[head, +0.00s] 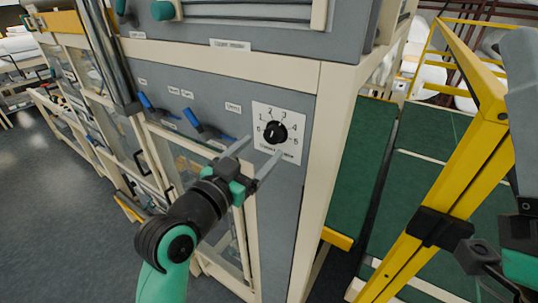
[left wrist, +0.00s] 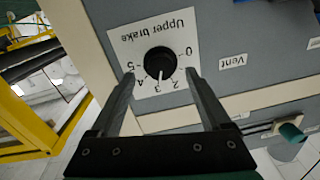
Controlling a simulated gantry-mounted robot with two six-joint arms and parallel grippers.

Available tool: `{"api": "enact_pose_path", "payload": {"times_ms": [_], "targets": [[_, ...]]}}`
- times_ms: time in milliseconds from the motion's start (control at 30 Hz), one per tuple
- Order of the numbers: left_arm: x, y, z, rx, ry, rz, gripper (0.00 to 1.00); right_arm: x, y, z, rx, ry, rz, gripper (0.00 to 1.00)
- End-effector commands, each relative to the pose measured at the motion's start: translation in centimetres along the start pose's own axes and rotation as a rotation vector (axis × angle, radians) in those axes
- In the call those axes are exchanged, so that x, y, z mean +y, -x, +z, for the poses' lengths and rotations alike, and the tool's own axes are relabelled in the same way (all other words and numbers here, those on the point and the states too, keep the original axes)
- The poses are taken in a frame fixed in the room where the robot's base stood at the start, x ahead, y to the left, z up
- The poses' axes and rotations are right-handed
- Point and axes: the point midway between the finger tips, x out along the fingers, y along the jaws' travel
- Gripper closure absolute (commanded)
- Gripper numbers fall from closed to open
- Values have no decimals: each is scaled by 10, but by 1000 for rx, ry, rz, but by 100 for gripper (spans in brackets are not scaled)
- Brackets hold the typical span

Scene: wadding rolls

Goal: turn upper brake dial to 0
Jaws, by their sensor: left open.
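The upper brake dial (head: 275,132) is a round black knob on a white plate (head: 290,150) on the grey panel. In the left wrist view the dial (left wrist: 160,62) sits on its plate marked "Upper brake" (left wrist: 118,40), numbered 0 to 5. Its white pointer mark appears to point near 3, on the side toward 2. My left gripper (head: 258,152) is open and empty just in front of the dial. In the left wrist view its fingers (left wrist: 160,76) appear on either side of the dial; contact cannot be told. My right gripper (head: 480,258) is partly visible at the right edge; its jaws are unclear.
Two blue-handled levers (head: 198,123) are left of the dial on the same panel. A "Vent" label (left wrist: 232,61) and a green knob (left wrist: 291,132) show in the left wrist view. A cream post (head: 323,150) borders the panel; a yellow frame (head: 445,165) stands right.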

Motion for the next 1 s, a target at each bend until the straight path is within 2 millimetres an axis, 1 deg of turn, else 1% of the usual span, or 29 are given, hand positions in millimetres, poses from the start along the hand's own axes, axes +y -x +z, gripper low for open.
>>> {"api": "enact_pose_path", "payload": {"times_ms": [33, 100, 200, 300, 433, 667, 700, 867, 1000], "targets": [[0, -9, -5, 0, 1, 2, 19, 0, -4, -5, 5, 0, 0, 50], [0, -21, -6, -1, 1, 2, 19, 0, -5, -6, 5, 0, 0, 50], [0, -33, -6, 1, 0, 2, 19, 0, -7, -8, 5, 0, 0, 50], [0, -40, -6, 1, 0, 1, 19, 0, -8, -9, 5, 0, 0, 50], [0, -44, -5, 2, 0, 0, 19, 0, -8, -9, 5, 0, 0, 50], [0, -44, -5, 2, 0, 0, 19, 0, -8, -9, 4, 0, 0, 50], [0, -44, -5, 2, 0, 0, 26, 0, -8, -9, 4, 0, 0, 50], [0, -44, -4, 2, 0, -1, 55, 0, -8, -9, 4, 0, 0, 50], [0, -44, -4, 2, 0, -1, 80, 0, -8, -9, 4, 0, 0, 50]]}}
